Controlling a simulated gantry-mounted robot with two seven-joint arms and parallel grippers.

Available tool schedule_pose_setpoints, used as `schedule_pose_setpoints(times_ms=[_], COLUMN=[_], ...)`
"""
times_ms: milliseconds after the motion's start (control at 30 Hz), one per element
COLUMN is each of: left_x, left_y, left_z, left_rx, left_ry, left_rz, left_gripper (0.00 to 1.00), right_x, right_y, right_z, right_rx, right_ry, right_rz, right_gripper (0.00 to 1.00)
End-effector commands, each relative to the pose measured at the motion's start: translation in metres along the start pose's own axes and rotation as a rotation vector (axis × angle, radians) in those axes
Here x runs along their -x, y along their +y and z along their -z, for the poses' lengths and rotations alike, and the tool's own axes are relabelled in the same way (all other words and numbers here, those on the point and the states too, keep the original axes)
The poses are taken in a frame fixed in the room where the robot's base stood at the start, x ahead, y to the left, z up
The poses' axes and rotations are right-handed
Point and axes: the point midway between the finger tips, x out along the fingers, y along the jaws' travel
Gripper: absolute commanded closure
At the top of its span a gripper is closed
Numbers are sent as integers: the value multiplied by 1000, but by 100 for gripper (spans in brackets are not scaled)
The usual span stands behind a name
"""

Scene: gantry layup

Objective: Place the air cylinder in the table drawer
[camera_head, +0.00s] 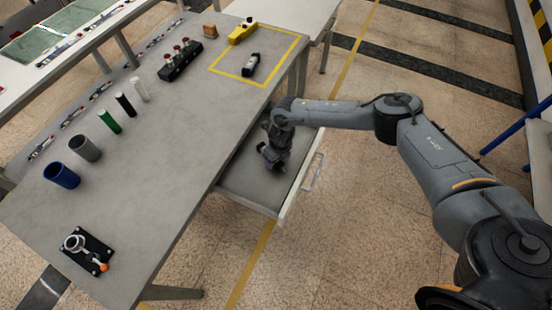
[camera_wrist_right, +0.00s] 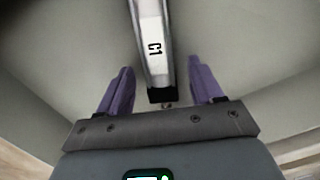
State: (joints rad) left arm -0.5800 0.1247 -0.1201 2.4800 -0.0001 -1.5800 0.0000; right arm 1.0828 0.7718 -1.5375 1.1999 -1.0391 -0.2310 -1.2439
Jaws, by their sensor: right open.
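In the right wrist view the air cylinder (camera_wrist_right: 152,40), a pale metal body marked "C1" with a black end cap, lies over the grey drawer floor. My right gripper (camera_wrist_right: 160,66) is open, its purple fingers on either side of the cylinder with a gap at each side. In the head view my right gripper (camera_head: 270,158) is down inside the pulled-out table drawer (camera_head: 240,187) and hides the cylinder there. Whether the cylinder rests fully on the drawer floor is hard to tell. My left gripper is in neither view.
A black-and-silver block (camera_head: 250,65) lies in the yellow square on the grey table (camera_head: 165,120). A yellow tool (camera_head: 242,31), a black rack (camera_head: 180,60), several upright cylinders and a black clamp plate (camera_head: 86,252) also stand there. The drawer handle (camera_head: 313,172) sticks out over open floor.

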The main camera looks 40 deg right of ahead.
Motion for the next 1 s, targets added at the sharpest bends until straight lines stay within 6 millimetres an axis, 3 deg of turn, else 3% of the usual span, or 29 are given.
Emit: schedule_pose_setpoints(times_ms=[267,700,1000], left_x=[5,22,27], left_y=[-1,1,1], left_z=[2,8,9], left_rx=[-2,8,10], left_ry=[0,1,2], left_rz=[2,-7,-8], left_gripper=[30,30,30], right_x=[13,89,120], right_y=[0,0,0], right_z=[-1,-2,-1], right_rx=[0,0,0], right_ry=[-2,-4,-1], right_rz=[-1,-1,0], right_gripper=[34,34,34])
